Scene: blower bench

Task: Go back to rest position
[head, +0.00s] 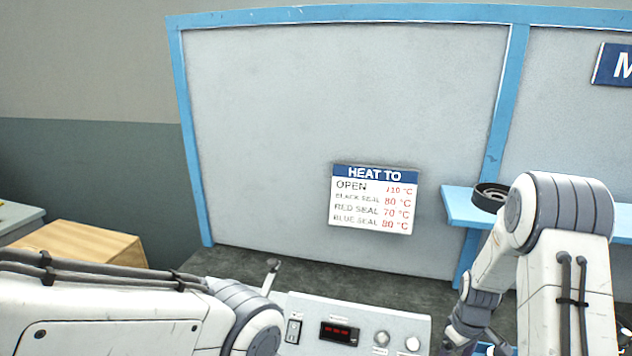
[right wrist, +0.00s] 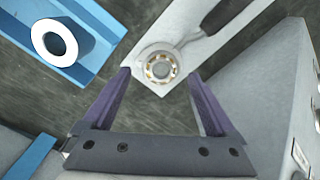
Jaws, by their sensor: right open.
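My right gripper (right wrist: 158,76) is open in the right wrist view. Its two purple fingers stand wide apart with nothing between them. Past the fingertips a ring-shaped bearing (right wrist: 160,68) with brass-coloured balls lies on a pale plate (right wrist: 195,22). I cannot tell how far below the fingertips it is. In the head view my right arm comes down at the right, and its gripper is not clearly seen. My left arm crosses the lower left of the head view, and its gripper is not in view.
A white ring (right wrist: 55,42) is at a blue holder (right wrist: 90,25). A control box (head: 360,326) with a red display stands at the front. A blue shelf (head: 460,208) bears a black ring (head: 490,196). A heat sign (head: 373,200) hangs on the back panel. A wooden box (head: 85,240) is left.

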